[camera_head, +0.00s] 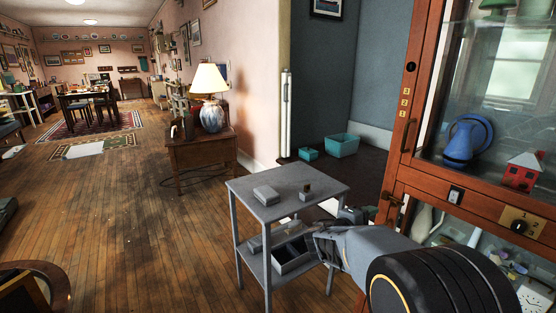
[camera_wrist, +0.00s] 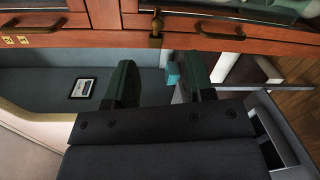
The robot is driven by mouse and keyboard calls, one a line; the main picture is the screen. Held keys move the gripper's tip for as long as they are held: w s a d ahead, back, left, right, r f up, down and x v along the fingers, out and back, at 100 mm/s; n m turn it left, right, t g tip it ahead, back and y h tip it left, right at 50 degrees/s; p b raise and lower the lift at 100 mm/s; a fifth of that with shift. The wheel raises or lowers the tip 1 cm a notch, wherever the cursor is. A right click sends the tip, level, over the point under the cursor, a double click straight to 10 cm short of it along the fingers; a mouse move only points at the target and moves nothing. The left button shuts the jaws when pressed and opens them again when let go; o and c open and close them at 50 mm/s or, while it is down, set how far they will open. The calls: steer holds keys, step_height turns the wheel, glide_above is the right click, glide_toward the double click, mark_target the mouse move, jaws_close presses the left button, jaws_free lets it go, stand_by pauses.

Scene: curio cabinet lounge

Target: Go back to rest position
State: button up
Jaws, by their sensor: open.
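My gripper (camera_head: 328,243) is low in front of the cabinet, over or beside the right part of a grey cart in the head view. I cannot tell its exact gap to the cart. In the wrist view my gripper (camera_wrist: 160,78) has its two dark fingers apart with nothing held between them. The wooden cabinet's frame (camera_wrist: 110,42) runs across the top of the wrist view, with a brass latch beyond the fingers.
The grey cart (camera_head: 265,207) carries small grey boxes on top and a bin below. A lamp table (camera_head: 203,152) stands behind. Open wooden floor lies left.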

steer(key=s+a+r+m+g+y+p, duration=0.2)
steer(key=s+r+m+g+y+p, duration=0.35)
steer(key=s+r+p, duration=0.6)
steer(key=s+a+r+m+t+y+p, duration=0.1)
steer(key=s+a+r+y+p, duration=0.3)
steer(key=a+y+p, duration=0.1)
steer(key=s+a+r+m+t+y+p, duration=0.1)
steer(key=s+a+r+y+p, duration=0.2)
steer(key=p, duration=0.5)
steer(key=s+a+y, duration=0.1)
steer(key=a+y, duration=0.1)
steer(key=a, duration=0.1)
steer(key=shift+s+a+r+p, duration=0.4)
steer(key=shift+m, duration=0.25)
